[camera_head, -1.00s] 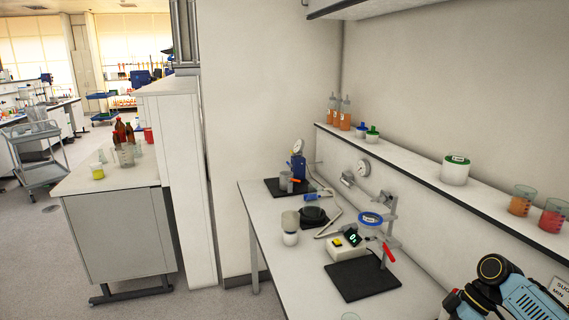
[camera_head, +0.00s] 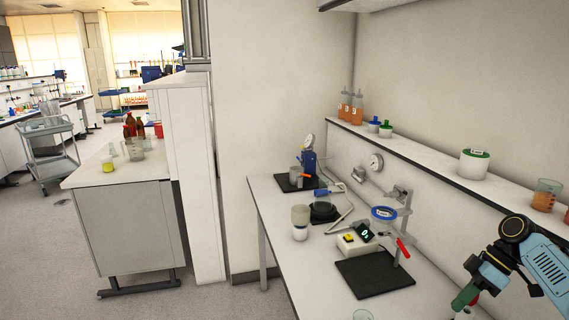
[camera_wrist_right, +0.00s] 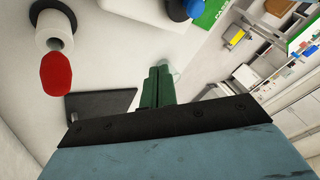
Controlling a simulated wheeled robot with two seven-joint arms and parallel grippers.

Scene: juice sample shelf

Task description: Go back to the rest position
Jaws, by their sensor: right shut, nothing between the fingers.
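My right gripper (camera_head: 465,296) has green fingers and shows at the lower right of the head view, at the end of my blue and black arm. It is over the front right part of the white bench (camera_head: 290,225). In the right wrist view the green fingers (camera_wrist_right: 157,86) lie together, shut, with nothing held. A small red and white thing partly shows behind the fingertips in the head view. My left gripper is in neither view.
A device with a red handle (camera_head: 402,247) stands by a black mat (camera_head: 375,273) on the bench. A white shelf (camera_head: 425,168) with bottles, a green-lidded white jar (camera_head: 474,164) and a beaker (camera_head: 545,195) runs above. A side counter (camera_head: 110,172) stands left; open floor lies beyond.

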